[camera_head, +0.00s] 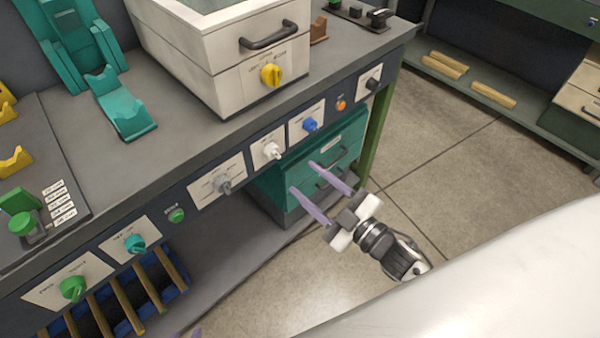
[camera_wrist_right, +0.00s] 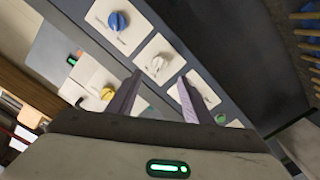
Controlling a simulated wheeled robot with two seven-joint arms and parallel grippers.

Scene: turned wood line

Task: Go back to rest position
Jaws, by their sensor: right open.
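My right gripper (camera_head: 302,177) is open and empty in front of the workbench, its two purple fingers pointing at the bench's front panel. In the right wrist view its fingers (camera_wrist_right: 160,76) stand apart with a white knob (camera_wrist_right: 156,65) seen beyond them and nothing between them. Whether they touch the panel cannot be told, but they look apart from it. Of my left gripper, only a small purple tip (camera_head: 194,333) seems to show at the bottom edge of the head view; the rest is out of frame.
The workbench front carries several knobs, among them a blue knob (camera_head: 310,124) and a green knob (camera_head: 73,288). A white box with a yellow knob (camera_head: 271,75) stands on top. A teal drawer cabinet (camera_head: 345,142) is below. Open floor (camera_head: 440,170) lies to the right.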

